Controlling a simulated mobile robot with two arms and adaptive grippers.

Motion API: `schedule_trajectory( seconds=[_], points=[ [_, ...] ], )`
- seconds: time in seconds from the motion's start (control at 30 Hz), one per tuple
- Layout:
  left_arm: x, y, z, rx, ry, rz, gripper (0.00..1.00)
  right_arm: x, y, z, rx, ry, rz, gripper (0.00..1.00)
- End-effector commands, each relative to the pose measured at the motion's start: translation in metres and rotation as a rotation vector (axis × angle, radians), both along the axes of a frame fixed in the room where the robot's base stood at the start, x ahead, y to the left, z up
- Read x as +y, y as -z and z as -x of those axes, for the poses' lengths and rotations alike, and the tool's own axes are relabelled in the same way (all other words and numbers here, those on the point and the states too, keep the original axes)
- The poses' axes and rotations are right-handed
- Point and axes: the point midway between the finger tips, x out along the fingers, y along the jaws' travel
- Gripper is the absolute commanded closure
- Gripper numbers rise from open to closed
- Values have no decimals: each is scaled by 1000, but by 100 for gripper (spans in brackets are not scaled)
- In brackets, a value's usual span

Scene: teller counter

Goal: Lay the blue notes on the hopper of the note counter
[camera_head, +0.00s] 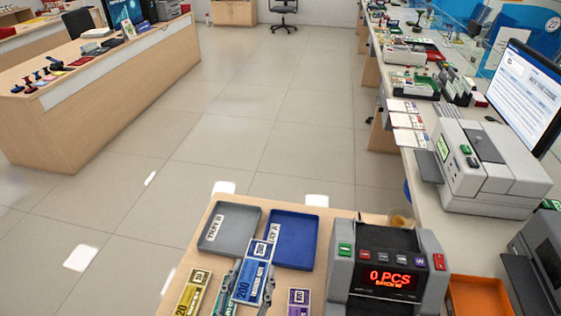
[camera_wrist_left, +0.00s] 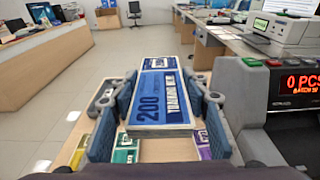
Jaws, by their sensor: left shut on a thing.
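The blue notes (camera_head: 252,272), a banded bundle marked 200, are held above the small table. My left gripper (camera_head: 246,282) is shut on them, with a finger on each long side. In the left wrist view the blue notes (camera_wrist_left: 161,97) lie flat between the gripper's fingers (camera_wrist_left: 160,115). The note counter (camera_head: 390,262) stands right of the bundle, its red display reading 0 PCS. Its hopper cannot be made out clearly. The note counter also shows at the right of the left wrist view (camera_wrist_left: 252,95). My right gripper is not in view.
Yellow notes (camera_head: 192,293), green notes (camera_head: 224,300) and purple notes (camera_head: 299,300) lie on the small table. A grey tray (camera_head: 213,247) and a blue tray (camera_head: 310,243) are behind them. An orange tray (camera_head: 478,294) is right of the counter. Open floor lies beyond the table.

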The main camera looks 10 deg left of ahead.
Motion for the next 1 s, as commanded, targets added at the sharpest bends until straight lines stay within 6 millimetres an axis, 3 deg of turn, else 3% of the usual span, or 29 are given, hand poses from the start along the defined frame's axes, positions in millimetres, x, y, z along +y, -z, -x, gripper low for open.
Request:
schedule_trajectory(
  seconds=[0.27, 0.6, 1.0],
  points=[
    [8, -10, -14, -5, -68, 4, 81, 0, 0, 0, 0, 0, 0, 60],
    [42, -52, -49, -8, -378, 4, 81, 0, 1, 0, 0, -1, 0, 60],
    [68, -96, -42, -9, -730, 3, 81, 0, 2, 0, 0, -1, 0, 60]
  ],
)
